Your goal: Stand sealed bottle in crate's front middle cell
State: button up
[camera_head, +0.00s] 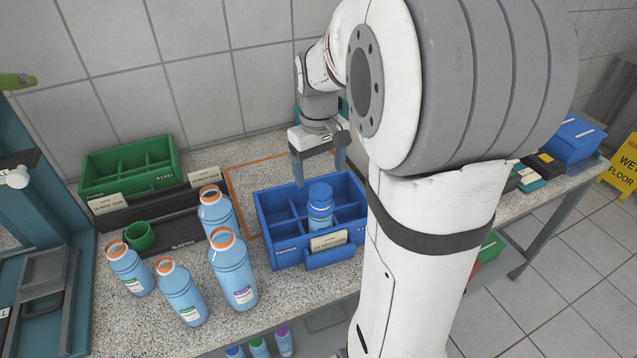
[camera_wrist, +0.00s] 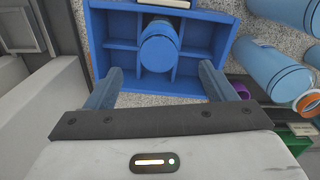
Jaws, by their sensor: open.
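The sealed bottle (camera_head: 320,206), light blue with a darker blue cap, stands upright in the blue crate (camera_head: 290,254), in what looks like the front middle cell. Its lower part is hidden by the crate's walls. The wrist view shows the bottle (camera_wrist: 159,48) from above, in the middle column of the crate (camera_wrist: 205,37). My gripper (camera_head: 320,171) is open and empty above the back of the crate. In the wrist view its fingers (camera_wrist: 158,75) are spread wide, one on each side of the bottle's line and apart from it.
Several blue bottles with orange rims (camera_head: 232,268) stand left of the crate. A green crate (camera_head: 128,168) and a green cup (camera_head: 140,236) are farther left. A label holder (camera_head: 328,241) is on the crate's front. A blue box (camera_head: 574,140) is at the far right.

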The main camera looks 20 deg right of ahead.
jog(key=shift+s+a+r, duration=0.2)
jog(key=shift+r, duration=0.1)
jog(key=s+a+t, duration=0.1)
jog(key=s+a, duration=0.3)
jog(key=s, duration=0.3)
jog(key=s+a+m+t, duration=0.1)
jog(key=s+a+t, duration=0.1)
jog(key=s+a, duration=0.2)
jog(key=s, duration=0.3)
jog(key=shift+s+a, duration=0.3)
jog(key=shift+r, duration=0.1)
